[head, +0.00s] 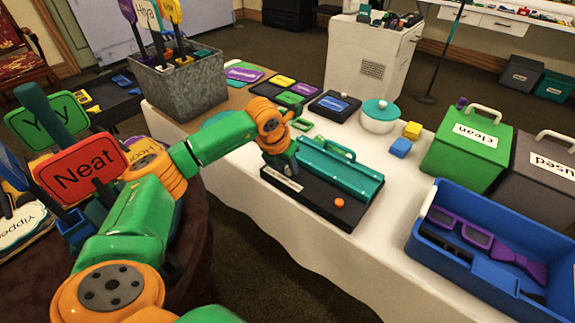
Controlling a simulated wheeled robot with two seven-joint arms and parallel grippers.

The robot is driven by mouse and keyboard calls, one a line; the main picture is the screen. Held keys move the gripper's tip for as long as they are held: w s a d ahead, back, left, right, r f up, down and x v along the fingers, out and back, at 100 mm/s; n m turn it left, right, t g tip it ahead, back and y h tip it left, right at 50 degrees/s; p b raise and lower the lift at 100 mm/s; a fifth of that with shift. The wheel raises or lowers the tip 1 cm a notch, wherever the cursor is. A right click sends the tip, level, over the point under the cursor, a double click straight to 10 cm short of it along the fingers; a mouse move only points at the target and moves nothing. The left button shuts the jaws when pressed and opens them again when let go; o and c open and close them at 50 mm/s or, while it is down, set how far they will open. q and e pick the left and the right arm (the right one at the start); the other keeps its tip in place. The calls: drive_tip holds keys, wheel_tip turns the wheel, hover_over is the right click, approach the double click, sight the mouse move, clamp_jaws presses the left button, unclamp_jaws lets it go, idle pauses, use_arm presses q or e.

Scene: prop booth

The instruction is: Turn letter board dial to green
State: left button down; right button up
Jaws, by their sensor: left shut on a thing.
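The letter board (318,207) lies on the white-covered table, a black base with a long teal rail (340,178) along its back. A white label (283,179) is at its left front, and a small orange knob (339,202) is at its right front. My left gripper (289,163) is down at the board's left end, behind the label. It is shut on what seems to be the dial, which the gripper and wrist hide. I cannot see which colour the dial points to. My right gripper is out of view.
Behind the board are a black device with a blue screen (335,104), a teal-lidded white pot (380,116), and yellow (412,130) and blue (400,147) blocks. A green "clean" box (464,155) and a blue bin (440,270) stand right. Signs (82,172) crowd the left.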

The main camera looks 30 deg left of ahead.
use_arm(q)
drive_tip(key=c, duration=0.6)
unclamp_jaws()
drive_tip(key=shift+c, duration=0.2)
drive_tip(key=v, duration=0.7)
